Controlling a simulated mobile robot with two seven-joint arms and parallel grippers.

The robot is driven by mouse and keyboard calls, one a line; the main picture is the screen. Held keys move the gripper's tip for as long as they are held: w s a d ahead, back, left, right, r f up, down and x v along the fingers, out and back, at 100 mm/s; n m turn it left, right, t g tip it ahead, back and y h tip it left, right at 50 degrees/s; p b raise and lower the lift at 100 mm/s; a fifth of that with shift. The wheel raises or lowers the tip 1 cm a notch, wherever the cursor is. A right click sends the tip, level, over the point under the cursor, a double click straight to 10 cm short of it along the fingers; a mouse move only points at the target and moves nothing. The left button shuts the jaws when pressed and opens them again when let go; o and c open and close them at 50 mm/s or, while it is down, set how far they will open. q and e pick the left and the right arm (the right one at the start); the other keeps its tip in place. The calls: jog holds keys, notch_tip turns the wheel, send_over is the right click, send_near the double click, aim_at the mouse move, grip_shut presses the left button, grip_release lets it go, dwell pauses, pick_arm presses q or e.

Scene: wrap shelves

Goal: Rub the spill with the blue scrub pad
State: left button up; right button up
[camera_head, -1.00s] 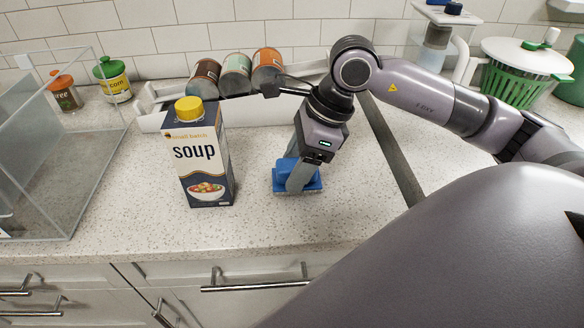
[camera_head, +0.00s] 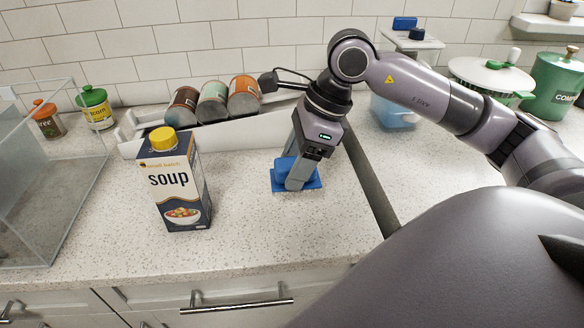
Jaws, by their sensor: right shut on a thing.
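The blue scrub pad (camera_head: 312,184) is at the middle of the speckled counter, with a raised blue grip on its top. My right gripper (camera_head: 297,176) is shut on the blue scrub pad from above, its fingers on either side of the grip. The pad looks flat at the counter surface; I cannot tell whether it presses on it. No spill shows on the counter; any under the pad is hidden. My left gripper is not in view.
A soup carton (camera_head: 178,190) stands left of the pad. Behind it, a white rack (camera_head: 232,137) holds cans (camera_head: 244,97). A clear glass box (camera_head: 40,190) is at far left. A grey strip (camera_head: 366,185) crosses the counter right of the pad. Counter in front is clear.

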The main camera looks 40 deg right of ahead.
jog(key=shift+r+p, duration=0.75)
jog(key=shift+r, duration=0.75)
